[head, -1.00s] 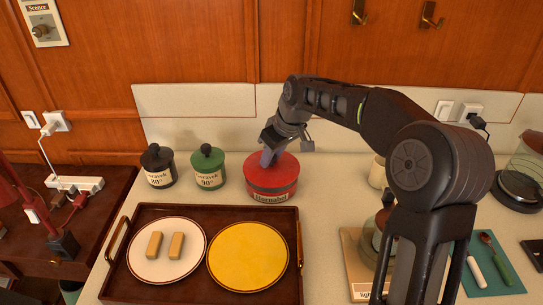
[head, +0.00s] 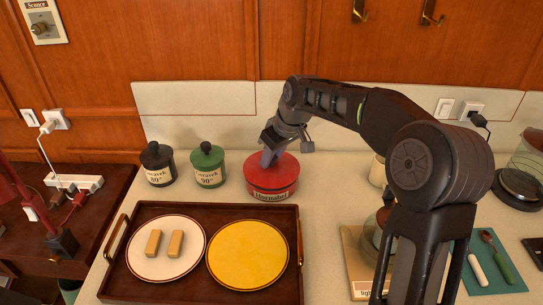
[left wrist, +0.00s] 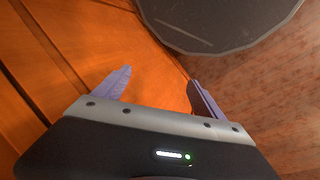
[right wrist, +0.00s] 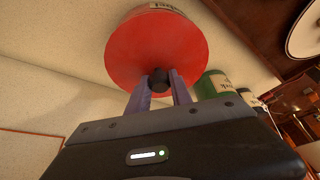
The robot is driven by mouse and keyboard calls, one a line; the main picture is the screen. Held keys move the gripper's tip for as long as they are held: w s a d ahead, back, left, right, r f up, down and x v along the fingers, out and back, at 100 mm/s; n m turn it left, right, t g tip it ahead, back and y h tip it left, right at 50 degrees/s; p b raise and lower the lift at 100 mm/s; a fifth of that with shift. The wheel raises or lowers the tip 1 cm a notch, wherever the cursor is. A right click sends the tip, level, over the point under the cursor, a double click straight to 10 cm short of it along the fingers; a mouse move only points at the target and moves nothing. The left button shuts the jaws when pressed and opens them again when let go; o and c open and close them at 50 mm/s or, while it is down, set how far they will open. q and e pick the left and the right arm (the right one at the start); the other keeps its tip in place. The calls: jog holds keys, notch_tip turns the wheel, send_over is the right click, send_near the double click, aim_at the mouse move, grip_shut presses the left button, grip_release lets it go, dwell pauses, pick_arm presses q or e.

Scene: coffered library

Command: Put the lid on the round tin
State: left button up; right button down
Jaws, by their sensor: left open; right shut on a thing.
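The round tin (head: 270,188) is red with a label on its front, and it stands on the counter behind the tray. The red lid (head: 284,166) sits at the top of the tin; whether it is fully seated I cannot tell. My right gripper (head: 268,158) is over the lid. In the right wrist view, my right gripper (right wrist: 160,92) is shut on the dark knob (right wrist: 158,78) of the red lid (right wrist: 150,50). My left gripper (left wrist: 158,85) shows only in the left wrist view, open and empty, with wood panelling beyond it.
A dark brown tray (head: 190,290) holds a white plate (head: 140,262) with two tan blocks and a yellow plate (head: 248,255). A black jar (head: 158,165) and a green jar (head: 208,168) stand left of the tin. The wall panel (head: 200,110) rises close behind.

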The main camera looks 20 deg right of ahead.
aim_at(279, 172)
jog(key=shift+f+b, duration=0.55)
jog(key=shift+f, duration=0.25)
jog(key=c, duration=1.1)
grip_release()
jog(key=shift+r, duration=0.1)
jog(key=shift+v, duration=3.85)
